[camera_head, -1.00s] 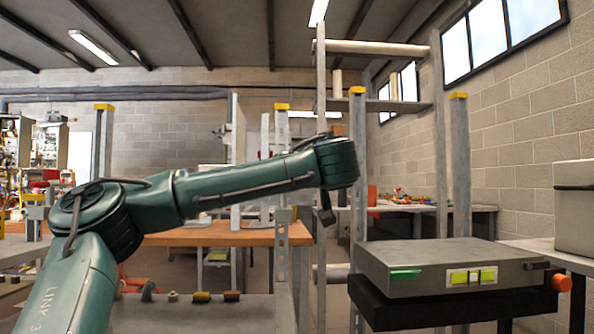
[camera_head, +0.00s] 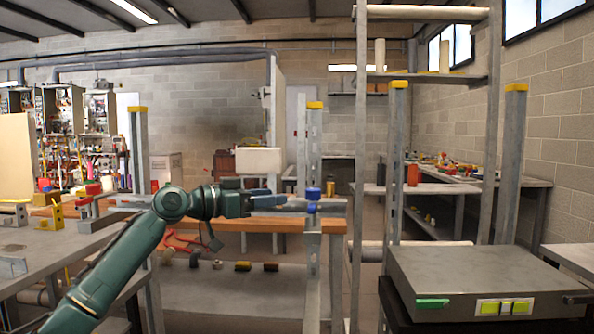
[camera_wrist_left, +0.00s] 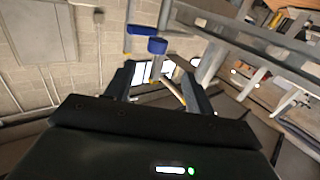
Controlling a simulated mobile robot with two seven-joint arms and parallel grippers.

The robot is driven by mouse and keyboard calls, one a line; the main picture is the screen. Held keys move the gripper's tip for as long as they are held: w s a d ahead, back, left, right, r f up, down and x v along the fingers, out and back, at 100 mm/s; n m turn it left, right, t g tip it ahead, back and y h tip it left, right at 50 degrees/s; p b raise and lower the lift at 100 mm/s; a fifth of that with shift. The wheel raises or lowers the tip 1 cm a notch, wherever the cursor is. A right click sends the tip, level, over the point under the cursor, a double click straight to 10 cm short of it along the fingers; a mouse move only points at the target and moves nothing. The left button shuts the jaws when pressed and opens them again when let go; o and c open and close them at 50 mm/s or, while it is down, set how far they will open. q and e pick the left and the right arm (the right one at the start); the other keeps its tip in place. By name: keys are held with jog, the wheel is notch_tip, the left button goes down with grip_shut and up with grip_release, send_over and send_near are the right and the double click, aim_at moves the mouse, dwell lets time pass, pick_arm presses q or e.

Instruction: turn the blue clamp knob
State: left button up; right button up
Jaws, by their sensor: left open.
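In the left wrist view the open, empty fingers (camera_wrist_left: 158,82) frame a space below a blue knob (camera_wrist_left: 157,46), which lies beyond the fingertips. A second blue piece is beside it there. My right gripper is not in view.
A wooden bench edge (camera_head: 270,225) runs under my left arm. A tall grey frame (camera_head: 361,150) stands right of the knob. A grey box (camera_head: 480,275) with green labels is at the lower right. Small clamps (camera_head: 85,198) stand on the left table.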

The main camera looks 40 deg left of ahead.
aim_at(313, 194)
pick_arm(q)
jog(key=shift+h, duration=0.3)
jog(key=p+x, duration=0.1)
jog(key=x, duration=0.3)
jog(key=p+x, duration=0.1)
jog(key=x, duration=0.4)
jog(key=p+x, duration=0.1)
jog(key=x, duration=0.3)
jog(key=shift+w+d+r, duration=0.15)
jog(key=shift+d+r, duration=0.1)
jog(key=shift+r, duration=0.1)
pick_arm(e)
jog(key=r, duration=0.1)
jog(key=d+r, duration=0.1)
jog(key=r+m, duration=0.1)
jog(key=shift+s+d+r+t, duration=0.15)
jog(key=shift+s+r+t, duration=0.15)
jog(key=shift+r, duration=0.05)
